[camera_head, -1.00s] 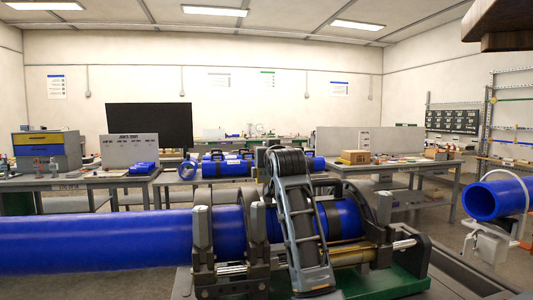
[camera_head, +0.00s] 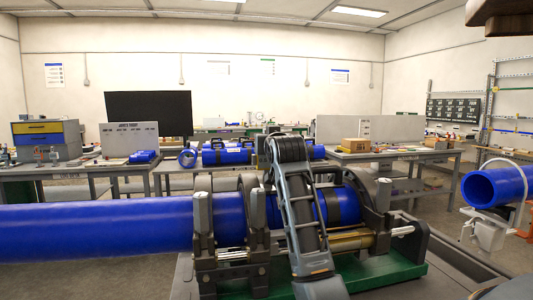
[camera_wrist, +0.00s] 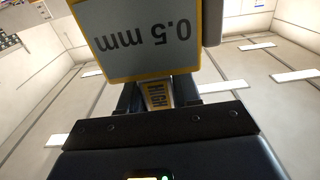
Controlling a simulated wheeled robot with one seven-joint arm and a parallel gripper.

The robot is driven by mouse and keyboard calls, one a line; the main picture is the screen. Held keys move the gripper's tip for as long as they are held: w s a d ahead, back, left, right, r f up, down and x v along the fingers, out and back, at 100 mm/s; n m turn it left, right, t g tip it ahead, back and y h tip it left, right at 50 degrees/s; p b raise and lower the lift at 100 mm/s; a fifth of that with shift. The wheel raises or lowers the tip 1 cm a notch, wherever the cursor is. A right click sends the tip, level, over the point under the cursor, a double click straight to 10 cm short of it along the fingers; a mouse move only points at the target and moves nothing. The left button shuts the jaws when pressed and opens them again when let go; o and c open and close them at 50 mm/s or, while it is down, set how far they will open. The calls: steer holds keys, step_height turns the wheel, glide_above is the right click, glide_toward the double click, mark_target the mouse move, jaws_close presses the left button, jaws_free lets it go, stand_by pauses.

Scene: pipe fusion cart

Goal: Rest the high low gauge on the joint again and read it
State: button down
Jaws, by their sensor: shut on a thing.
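In the wrist view, my gripper (camera_wrist: 158,98) is shut on the high low gauge (camera_wrist: 140,38). Its grey face with a yellow edge reads "0.5 mm" upside down, and "HIGH" shows on a yellow part between my fingers. In the head view, a long blue pipe (camera_head: 100,229) runs from the left into the clamps of the pipe fusion cart (camera_head: 203,222). A shorter blue pipe piece (camera_head: 343,204) sits in the clamps to the right. My gripper and the gauge cannot be made out there, nor can contact with the joint.
A loose blue pipe end (camera_head: 495,187) rests on a white stand at the right. Workbenches stand behind, with a drawer box (camera_head: 44,139), a black panel (camera_head: 150,114) and a cardboard box (camera_head: 356,145). Floor shows between the cart and benches.

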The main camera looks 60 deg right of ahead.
steer(key=shift+f, duration=0.45)
step_height(320, 180, up, 8)
steer(key=p, duration=0.6)
steer(key=shift+f, duration=0.15)
stand_by(1.4)
